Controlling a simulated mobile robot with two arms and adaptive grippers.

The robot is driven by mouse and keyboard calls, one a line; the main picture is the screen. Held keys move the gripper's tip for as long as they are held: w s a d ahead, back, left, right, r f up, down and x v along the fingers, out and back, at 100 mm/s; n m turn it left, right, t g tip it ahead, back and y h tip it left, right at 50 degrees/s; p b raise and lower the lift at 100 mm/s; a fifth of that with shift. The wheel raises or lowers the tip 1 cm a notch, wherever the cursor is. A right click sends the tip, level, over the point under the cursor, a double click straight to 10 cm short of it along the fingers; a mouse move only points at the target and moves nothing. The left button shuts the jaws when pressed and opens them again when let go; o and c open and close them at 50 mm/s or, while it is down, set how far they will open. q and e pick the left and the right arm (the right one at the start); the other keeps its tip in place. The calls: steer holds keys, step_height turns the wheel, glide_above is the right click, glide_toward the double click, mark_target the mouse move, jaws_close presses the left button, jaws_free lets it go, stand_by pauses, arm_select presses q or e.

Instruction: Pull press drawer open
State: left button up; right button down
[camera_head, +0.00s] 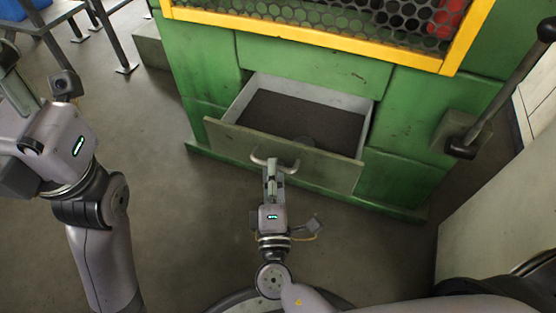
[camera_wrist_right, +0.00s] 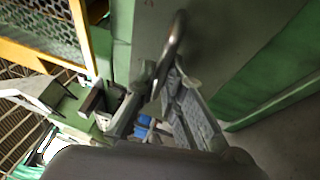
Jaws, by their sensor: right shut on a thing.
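The press drawer (camera_head: 283,150) stands pulled out from the green press (camera_head: 310,62), its dark inside floor showing. A curved metal handle (camera_head: 288,164) is on its front panel. My right gripper (camera_head: 272,164) is at the left part of the handle and shut on it. In the right wrist view the handle (camera_wrist_right: 178,38) runs between the fingers of the right gripper (camera_wrist_right: 163,80). My left gripper (camera_head: 8,75) is at the far left edge, partly cut off, away from the drawer; its fingers do not show clearly.
A yellow-framed mesh guard (camera_head: 310,35) is above the drawer. A lever with a black knob (camera_head: 500,90) sticks out at the right. A pale panel (camera_head: 500,225) stands at the lower right.

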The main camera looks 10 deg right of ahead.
steer(key=shift+s+a, duration=0.1)
steer(key=shift+s, duration=0.05)
steer(key=c, duration=1.7)
jaws_free()
steer(key=v, duration=1.2)
